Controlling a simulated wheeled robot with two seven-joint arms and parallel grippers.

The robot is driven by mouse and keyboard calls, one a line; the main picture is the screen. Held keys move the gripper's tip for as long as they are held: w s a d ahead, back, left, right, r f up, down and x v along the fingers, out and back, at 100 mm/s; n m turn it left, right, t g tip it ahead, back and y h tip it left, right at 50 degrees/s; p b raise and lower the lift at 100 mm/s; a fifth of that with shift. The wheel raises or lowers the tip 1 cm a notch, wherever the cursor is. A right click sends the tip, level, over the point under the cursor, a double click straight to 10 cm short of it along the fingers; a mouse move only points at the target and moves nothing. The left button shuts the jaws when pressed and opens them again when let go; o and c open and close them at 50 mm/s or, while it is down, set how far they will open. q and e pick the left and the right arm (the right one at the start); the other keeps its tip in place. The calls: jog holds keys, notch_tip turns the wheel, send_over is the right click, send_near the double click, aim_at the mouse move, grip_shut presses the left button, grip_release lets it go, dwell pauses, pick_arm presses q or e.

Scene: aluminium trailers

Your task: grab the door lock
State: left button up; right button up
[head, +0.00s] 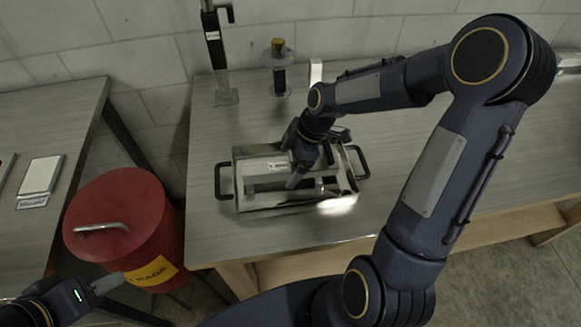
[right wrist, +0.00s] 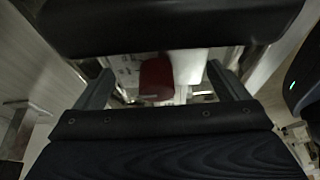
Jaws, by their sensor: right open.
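My right gripper (head: 308,177) reaches down into a shiny metal tray (head: 236,178) with two dark handles on the table. In the right wrist view its two fingers (right wrist: 161,88) are apart, with a dark red piece (right wrist: 156,78) showing between and beyond them. Contact with it cannot be seen. This piece may be the door lock, but I cannot tell for sure; in the head view the gripper hides part of the tray's inside. My left gripper (head: 108,284) is at the lower left, beside the red bin, and its jaw opening cannot be made out.
A red round bin (head: 120,215) with a lid handle stands between two tables. A post stand (head: 216,55) and a spool-like holder (head: 278,70) stand behind the tray. The grey table (head: 400,170) has free room right of the tray. A block wall closes the back.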

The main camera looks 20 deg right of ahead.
jog(key=c, duration=1.4)
jog(key=shift+c, duration=0.3)
jog(key=shift+r, duration=0.2)
